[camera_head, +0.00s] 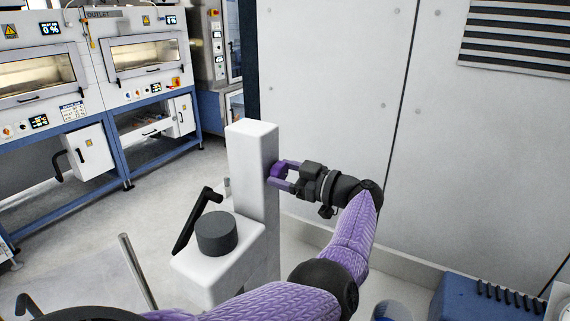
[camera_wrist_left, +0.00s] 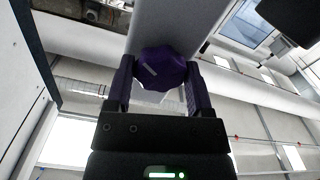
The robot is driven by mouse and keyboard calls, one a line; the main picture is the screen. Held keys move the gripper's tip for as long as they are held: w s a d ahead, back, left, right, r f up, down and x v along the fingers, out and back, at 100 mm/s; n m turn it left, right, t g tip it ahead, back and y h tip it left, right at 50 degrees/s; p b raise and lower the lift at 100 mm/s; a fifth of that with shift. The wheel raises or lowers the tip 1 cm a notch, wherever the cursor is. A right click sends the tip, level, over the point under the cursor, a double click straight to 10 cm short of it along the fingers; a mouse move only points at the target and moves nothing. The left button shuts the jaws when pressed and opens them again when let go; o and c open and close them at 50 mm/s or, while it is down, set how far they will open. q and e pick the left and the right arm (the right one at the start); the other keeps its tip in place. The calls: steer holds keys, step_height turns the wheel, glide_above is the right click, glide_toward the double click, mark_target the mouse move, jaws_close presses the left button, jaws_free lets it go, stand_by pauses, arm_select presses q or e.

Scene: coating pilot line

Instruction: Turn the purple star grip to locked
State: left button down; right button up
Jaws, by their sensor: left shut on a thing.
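The purple star grip (camera_head: 277,170) sits on the side of a white upright post (camera_head: 252,160). In the left wrist view the star grip (camera_wrist_left: 162,68) shows its lobed outline and a pale mark on its face. My left gripper (camera_head: 279,174) has its fingers on either side of the grip and is shut on it. In the left wrist view the two fingers of the left gripper (camera_wrist_left: 158,88) flank the grip. No locked or unlocked label is readable. My right gripper is not in view.
A white block with a dark round knob (camera_head: 216,234) and a black crank handle (camera_head: 197,220) stands left of the post. A metal rod (camera_head: 137,270) rises nearby. A grey panel wall (camera_head: 330,80) is behind. A blue box (camera_head: 480,300) is at lower right.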

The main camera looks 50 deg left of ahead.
arm_select(q)
steer(key=m+p, duration=0.2)
steer(key=m, duration=0.2)
steer(key=shift+r+p, duration=0.2)
steer(key=shift+p, duration=0.15)
steer(key=shift+m, duration=0.7)
steer(key=shift+f+m, duration=0.2)
steer(key=shift+m, duration=0.5)
